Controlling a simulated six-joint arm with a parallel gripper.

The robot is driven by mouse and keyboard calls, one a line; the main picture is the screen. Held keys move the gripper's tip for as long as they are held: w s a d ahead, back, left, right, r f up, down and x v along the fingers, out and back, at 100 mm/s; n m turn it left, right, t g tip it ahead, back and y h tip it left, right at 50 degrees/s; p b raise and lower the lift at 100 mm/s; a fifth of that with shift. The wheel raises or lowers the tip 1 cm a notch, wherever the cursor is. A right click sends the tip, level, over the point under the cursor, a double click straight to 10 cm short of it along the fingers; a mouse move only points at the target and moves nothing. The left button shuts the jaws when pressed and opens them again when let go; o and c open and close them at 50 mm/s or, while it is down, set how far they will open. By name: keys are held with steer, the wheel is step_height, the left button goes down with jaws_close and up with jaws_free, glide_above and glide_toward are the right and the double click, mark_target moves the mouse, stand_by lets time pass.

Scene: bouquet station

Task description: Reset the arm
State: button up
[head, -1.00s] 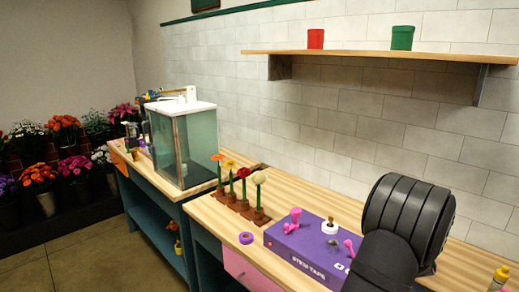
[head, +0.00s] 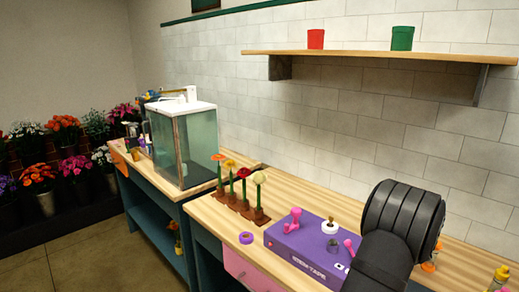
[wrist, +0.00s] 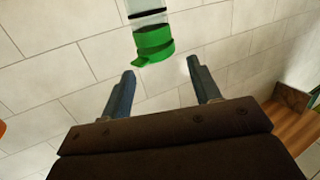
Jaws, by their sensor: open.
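My gripper (wrist: 160,67) shows in the wrist view, with two blue-grey fingers spread apart and nothing between them. A green object with a clear part and a black band (wrist: 153,42) shows beyond the fingertips against white wall tiles; I cannot tell what it is. In the head view my black arm (head: 395,235) rises at the lower right in front of the workbench, and the gripper itself is out of sight there.
A purple stem tape box (head: 310,250) with pink handles lies on the bench (head: 330,205). Flowers (head: 240,185) stand in a brown holder beside a purple ring (head: 246,238). A glass cabinet (head: 185,140) is at left. A shelf (head: 350,54) holds a red pot (head: 316,39) and green pot (head: 402,38).

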step_height(320, 180, up, 7)
steer(key=s+r+m+g+h, duration=0.2)
steer(key=s+r+m+h, duration=0.15)
steer(key=s+r, duration=0.4)
steer(key=s+a+m+g+h, duration=0.2)
steer(key=s+m+g+h, duration=0.2)
steer(key=s, duration=1)
steer(key=s+a+m+g+h, duration=0.2)
steer(key=s+m+g+h, duration=0.2)
steer(key=s, duration=1)
steer(key=m+g, duration=0.2)
steer(key=g, duration=0.2)
steer(key=shift+a+f+g, duration=0.15)
steer(key=shift+f+g, duration=0.05)
steer(key=shift+g, duration=0.2)
